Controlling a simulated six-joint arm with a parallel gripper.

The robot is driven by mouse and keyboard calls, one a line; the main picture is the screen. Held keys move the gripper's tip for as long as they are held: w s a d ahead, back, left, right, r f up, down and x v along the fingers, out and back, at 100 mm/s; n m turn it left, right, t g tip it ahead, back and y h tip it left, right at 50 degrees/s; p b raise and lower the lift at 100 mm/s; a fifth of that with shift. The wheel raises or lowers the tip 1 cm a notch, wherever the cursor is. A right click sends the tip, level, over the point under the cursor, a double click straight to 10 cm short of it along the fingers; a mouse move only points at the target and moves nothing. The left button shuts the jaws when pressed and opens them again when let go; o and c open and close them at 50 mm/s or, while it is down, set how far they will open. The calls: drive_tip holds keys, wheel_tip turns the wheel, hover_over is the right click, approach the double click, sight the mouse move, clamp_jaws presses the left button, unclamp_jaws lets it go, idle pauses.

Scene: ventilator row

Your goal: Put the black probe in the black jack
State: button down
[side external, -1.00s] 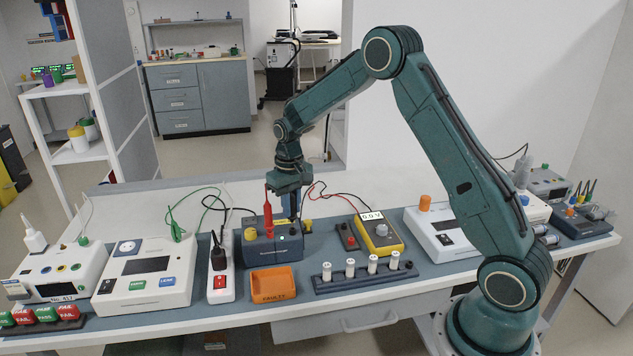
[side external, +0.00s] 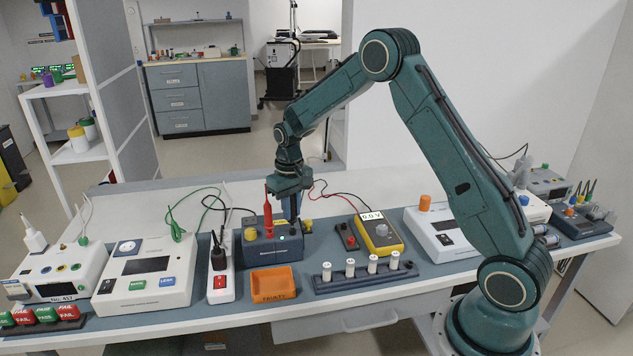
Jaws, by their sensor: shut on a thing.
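The blue-grey box (side external: 272,250) stands mid-bench. The red probe (side external: 268,222) stands upright at its left part. My gripper (side external: 293,208) is just above the right part of the box, pointing down. It is shut on the black probe, a dark upright shape mostly hidden between the fingers. The black jack is not clear behind and under the gripper, so I cannot tell whether the probe tip touches it. The yellow meter (side external: 379,235) reads 0.0 V, with red and black leads running from it toward the gripper area.
An orange tray (side external: 272,296) sits in front of the box. A rack with several white cylinders (side external: 350,268) is to its right. A white power strip (side external: 221,275) stands close on the left. Loose leads arch behind the box.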

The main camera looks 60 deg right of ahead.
drive_tip(key=shift+f, duration=0.6)
idle(0.6)
drive_tip(key=c, duration=1.3)
unclamp_jaws()
drive_tip(key=shift+o, duration=0.2)
drive_tip(key=shift+r, duration=0.1)
wheel_tip(320, 180, up, 13)
drive_tip(key=shift+f, duration=0.1)
drive_tip(key=shift+r, duration=0.45)
drive_tip(key=shift+r, duration=0.1)
